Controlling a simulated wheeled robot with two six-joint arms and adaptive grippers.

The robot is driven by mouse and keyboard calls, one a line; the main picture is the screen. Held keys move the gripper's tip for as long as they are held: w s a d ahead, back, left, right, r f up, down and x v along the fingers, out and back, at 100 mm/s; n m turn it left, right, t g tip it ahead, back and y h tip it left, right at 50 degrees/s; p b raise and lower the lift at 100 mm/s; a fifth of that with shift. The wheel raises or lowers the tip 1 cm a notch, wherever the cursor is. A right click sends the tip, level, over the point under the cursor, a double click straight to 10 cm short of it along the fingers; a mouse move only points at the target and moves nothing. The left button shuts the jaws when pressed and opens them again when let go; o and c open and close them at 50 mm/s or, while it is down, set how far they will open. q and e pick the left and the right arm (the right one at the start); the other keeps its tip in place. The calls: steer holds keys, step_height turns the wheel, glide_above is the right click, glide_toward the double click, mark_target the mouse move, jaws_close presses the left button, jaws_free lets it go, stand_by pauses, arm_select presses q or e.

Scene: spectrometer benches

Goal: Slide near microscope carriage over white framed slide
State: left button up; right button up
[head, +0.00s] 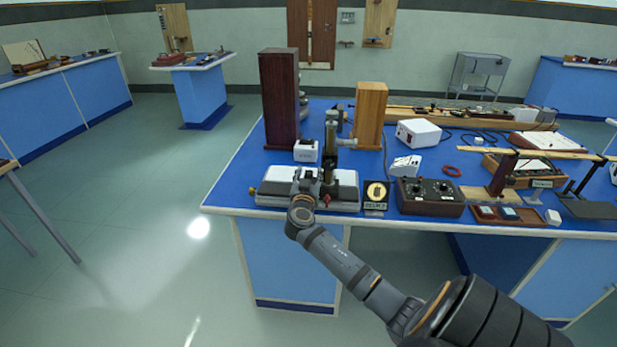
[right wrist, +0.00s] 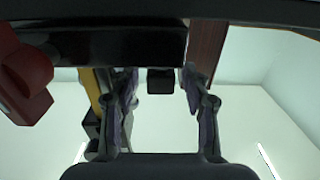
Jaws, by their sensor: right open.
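The near microscope stands at the front left of the blue bench, with a long pale grey base (head: 345,190) and an upright brass and dark microscope carriage (head: 330,150). My right gripper (head: 308,178) is open at the front of this carriage, over the base. In the right wrist view its two fingers (right wrist: 160,78) are apart, with a small black block (right wrist: 160,84) showing between them. I cannot tell whether they touch it. I cannot make out the white framed slide; the gripper and carriage cover part of the base. My left gripper is not in view.
A black card with a yellow ring (head: 376,194) and a dark control box (head: 430,198) stand right of the base. A tall dark wood box (head: 279,98) and a lighter wood box (head: 370,115) stand behind. The bench's left front corner (head: 228,198) is clear.

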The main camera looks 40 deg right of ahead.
steer(key=v, duration=1.2)
steer(key=shift+f, duration=0.1)
steer(key=s+a+f+n+g+y+p, duration=0.1)
steer(key=s+a+f+n+y, duration=0.15)
steer(key=f, duration=0.85)
steer(key=s+a+f+n+g+y+p, duration=0.1)
steer(key=s+f+n+g+y, duration=0.15)
steer(key=f, duration=0.85)
steer(key=s+a+f+n+g+y+p, duration=0.1)
steer(key=s+f+n+y+p, duration=0.15)
steer(key=f, duration=0.95)
steer(key=s+a+f+n+g+y, duration=0.1)
steer(key=s+a+f+g, duration=0.1)
steer(key=s+f, duration=0.4)
steer(key=s+a+f+n+g+y+p, duration=0.1)
steer(key=s+a+f, duration=0.3)
steer(key=s, duration=1.2)
steer(key=s+a+f+n+g+y+p, duration=0.1)
steer(key=s+a+f+g+y, duration=0.2)
steer(key=s+f, duration=0.6)
steer(key=shift+s+a, duration=0.2)
steer(key=shift+s, duration=0.85)
steer(key=shift+f+y, duration=0.1)
steer(key=shift+y, duration=0.15)
